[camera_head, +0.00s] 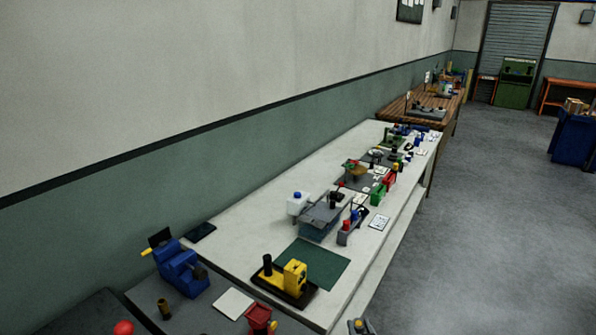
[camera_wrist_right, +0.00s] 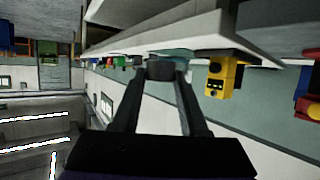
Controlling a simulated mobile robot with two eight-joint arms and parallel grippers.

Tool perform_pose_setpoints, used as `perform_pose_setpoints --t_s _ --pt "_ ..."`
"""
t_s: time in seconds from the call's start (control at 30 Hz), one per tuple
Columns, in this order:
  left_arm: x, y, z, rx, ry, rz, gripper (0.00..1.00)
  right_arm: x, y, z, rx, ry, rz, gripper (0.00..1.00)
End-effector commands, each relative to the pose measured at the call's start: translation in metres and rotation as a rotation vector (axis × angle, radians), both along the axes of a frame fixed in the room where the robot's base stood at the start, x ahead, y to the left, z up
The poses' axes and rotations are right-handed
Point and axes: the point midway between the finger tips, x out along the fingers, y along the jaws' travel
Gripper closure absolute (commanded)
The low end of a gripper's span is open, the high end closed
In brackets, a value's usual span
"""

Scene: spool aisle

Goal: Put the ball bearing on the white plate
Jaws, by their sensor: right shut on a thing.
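My right gripper (camera_wrist_right: 160,80) shows in the right wrist view, its two dark fingers shut on a dark, round, short cylinder, which looks like the ball bearing (camera_wrist_right: 160,69). It is held up in front of the workbench edge, clear of any surface as far as I can tell. In the head view a flat white square, which looks like the white plate (camera_head: 233,303), lies on the grey bench top at the lower left. The plate looks empty. I cannot make out the bearing in the head view. My left gripper is not in view.
Around the plate stand a blue machine (camera_head: 181,268), a red tool (camera_head: 260,319) and a small dark brown cylinder (camera_head: 164,309). A yellow and black press (camera_head: 287,281) stands to the right, by a green mat (camera_head: 316,262).

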Motion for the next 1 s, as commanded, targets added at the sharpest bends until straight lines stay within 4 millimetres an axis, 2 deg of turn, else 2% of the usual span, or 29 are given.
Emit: perform_pose_setpoints --t_s 0.03,0.13,0.47,0.77,1.0 --pt "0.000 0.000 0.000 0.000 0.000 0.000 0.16 -0.003 -0.007 -0.003 -0.002 -0.001 -0.014 1.00" --pt "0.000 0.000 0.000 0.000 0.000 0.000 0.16 -0.005 -0.013 -0.005 -0.001 -0.002 -0.027 1.00" --pt "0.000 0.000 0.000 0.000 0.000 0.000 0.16 -0.006 -0.009 -0.004 0.001 0.003 -0.002 1.00" --pt "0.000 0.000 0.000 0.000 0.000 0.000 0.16 -0.005 0.011 0.005 0.003 0.003 0.108 1.00" --pt "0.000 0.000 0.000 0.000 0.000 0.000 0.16 -0.005 0.037 0.017 0.002 0.003 0.250 1.00"
